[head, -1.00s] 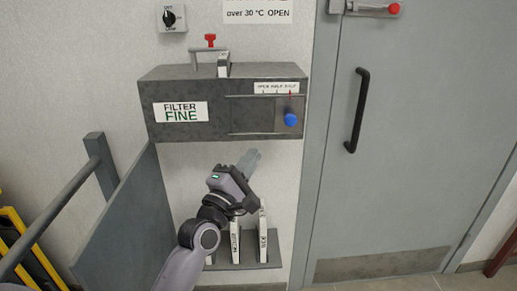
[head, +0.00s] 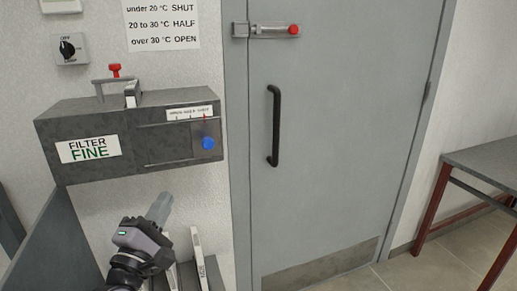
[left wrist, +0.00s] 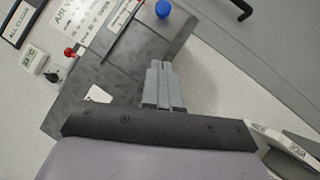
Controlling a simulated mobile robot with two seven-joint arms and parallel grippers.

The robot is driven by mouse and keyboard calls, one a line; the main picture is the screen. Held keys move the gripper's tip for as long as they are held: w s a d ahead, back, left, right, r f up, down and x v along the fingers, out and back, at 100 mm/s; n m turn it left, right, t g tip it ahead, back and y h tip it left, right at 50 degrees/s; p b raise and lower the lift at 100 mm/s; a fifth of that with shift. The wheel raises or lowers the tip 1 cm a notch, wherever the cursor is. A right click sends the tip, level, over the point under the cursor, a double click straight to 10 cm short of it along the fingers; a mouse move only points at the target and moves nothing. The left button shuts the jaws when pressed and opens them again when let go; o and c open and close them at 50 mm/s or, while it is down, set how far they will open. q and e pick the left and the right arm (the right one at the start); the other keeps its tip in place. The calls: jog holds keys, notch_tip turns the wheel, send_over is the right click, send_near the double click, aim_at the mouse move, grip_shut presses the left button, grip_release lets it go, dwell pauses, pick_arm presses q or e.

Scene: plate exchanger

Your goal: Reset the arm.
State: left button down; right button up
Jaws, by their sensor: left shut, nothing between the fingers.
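My left gripper (head: 160,207) is in the lower left of the head view, below the grey filter box. Its fingers are together with nothing between them. In the left wrist view the shut fingers (left wrist: 163,85) point toward the box. The grey box (head: 185,105) is on the wall and carries a label reading FILTER FINE (head: 87,149). A blue knob (head: 208,143) is at the right end of its slider under the OPEN HALF SHUT scale; it also shows in the left wrist view (left wrist: 162,8). My right gripper is not in view.
White upright plates (head: 199,255) stand in a rack below the box, close to my left gripper. A grey panel (head: 62,250) is at the left. A grey door with a black handle (head: 274,125) is to the right. A table (head: 485,160) stands at the far right.

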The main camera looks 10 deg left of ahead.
pick_arm(q)
jog(key=s+d+f+m+g, duration=0.2)
jog(key=s+f+m+g, duration=0.1)
jog(key=s+f+m, duration=0.3)
jog(key=s+d+f+m+g+h+p, duration=0.1)
jog(key=s+d+f+m+g, duration=0.2)
jog(key=s+f+m, duration=0.4)
jog(key=s+d+f+m+g, duration=0.2)
jog(key=s+f+m+g, duration=0.3)
jog(key=f+m, duration=0.6)
notch_tip(320, 180, down, 7)
jog(key=shift+s+d+r+h+p, duration=0.1)
jog(key=shift+s+d+h+p, duration=0.25)
jog(key=shift+s, duration=0.85)
